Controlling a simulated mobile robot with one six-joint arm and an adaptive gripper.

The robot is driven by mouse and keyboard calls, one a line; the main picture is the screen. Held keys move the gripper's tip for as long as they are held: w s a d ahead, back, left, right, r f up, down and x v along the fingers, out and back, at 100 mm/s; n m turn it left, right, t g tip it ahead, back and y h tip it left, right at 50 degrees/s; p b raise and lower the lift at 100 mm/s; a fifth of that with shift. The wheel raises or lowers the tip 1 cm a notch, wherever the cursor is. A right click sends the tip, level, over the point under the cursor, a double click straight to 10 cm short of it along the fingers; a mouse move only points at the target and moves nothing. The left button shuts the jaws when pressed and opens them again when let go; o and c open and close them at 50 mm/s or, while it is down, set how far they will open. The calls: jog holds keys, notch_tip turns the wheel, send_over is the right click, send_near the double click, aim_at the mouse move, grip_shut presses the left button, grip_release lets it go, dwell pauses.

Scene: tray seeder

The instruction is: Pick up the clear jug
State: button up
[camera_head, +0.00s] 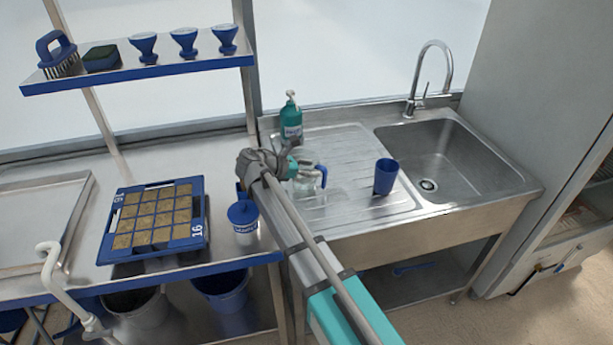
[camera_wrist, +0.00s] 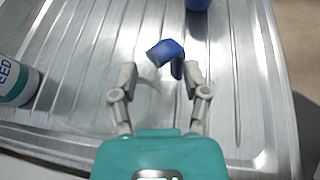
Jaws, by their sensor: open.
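The clear jug (camera_head: 307,186) stands on the ribbed drainboard left of the sink. It is see-through, with a blue handle on its right side. In the wrist view the blue handle (camera_wrist: 168,52) lies just beyond the fingertips, between their lines, and the clear body shows only faintly. My gripper (camera_wrist: 160,76) is open, with nothing held between its two grey fingers. In the head view my gripper (camera_head: 296,164) is beside the jug and my arm hides part of the jug's left side. I cannot tell whether a finger touches it.
A teal bottle (camera_head: 291,121) stands behind the jug; its side shows in the wrist view (camera_wrist: 15,82). A blue cup (camera_head: 385,176) stands to the right, before the sink basin (camera_head: 440,165). A blue-lidded pot (camera_head: 243,222) and a seed tray (camera_head: 201,238) are on the left bench.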

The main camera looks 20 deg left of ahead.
dwell(0.5)
grip_shut()
